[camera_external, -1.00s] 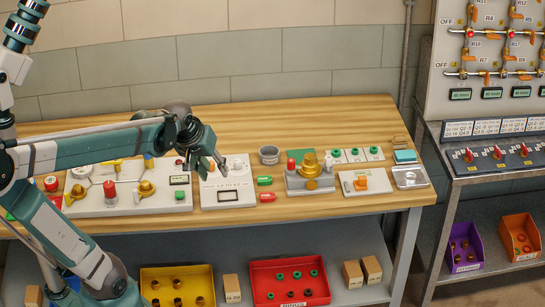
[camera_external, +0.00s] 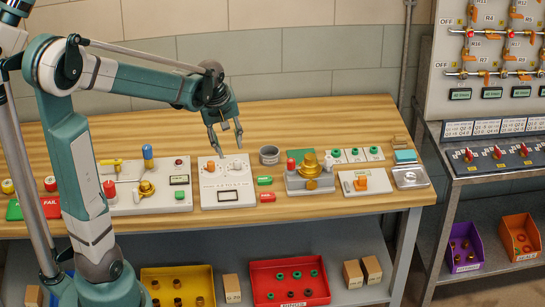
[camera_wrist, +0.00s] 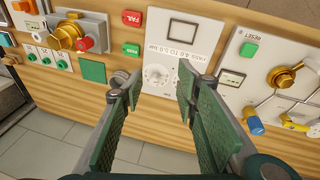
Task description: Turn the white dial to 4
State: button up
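The white dial (camera_external: 238,168) sits at the upper right of a white panel (camera_external: 208,189) on the wooden bench. In the wrist view the dial (camera_wrist: 158,75) shows pale and round between my fingertips, but I cannot read its setting. My gripper (camera_external: 226,148) is open and empty, pointing down above the panel. In the wrist view my gripper (camera_wrist: 158,88) has its two green pads apart on either side of the dial; contact is not visible.
An orange knob (camera_external: 210,166) is at the panel's upper left. A valve board (camera_external: 150,200) lies to its left. A grey cup (camera_external: 269,155), green tag (camera_external: 265,181), red tag (camera_external: 267,197) and brass valve assembly (camera_external: 310,172) are to its right.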

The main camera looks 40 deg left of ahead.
aim_at(237, 160)
jog(key=w+a+f+n+p, duration=0.2)
jog(key=w, duration=0.1)
jog(key=w+a+f+n+g+p, duration=0.1)
jog(key=w+f+n+p, duration=0.1)
jog(key=w, duration=0.1)
jog(key=w+a+f+n+g+p, duration=0.1)
jog(key=w+a+f+n+p, duration=0.1)
jog(key=w+p, duration=0.1)
jog(key=shift+w+a+f, duration=0.3)
jog(key=shift+w, duration=0.15)
jog(key=shift+w+a+f+n+g, duration=0.2)
jog(key=shift+f+n+g, duration=0.1)
jog(key=shift+f+n, duration=0.15)
jog(key=shift+f, duration=0.15)
jog(key=shift+w+f, duration=0.1)
jog(key=shift+f, duration=3.65)
jog(key=shift+c, duration=0.2)
jog(key=c, duration=0.8)
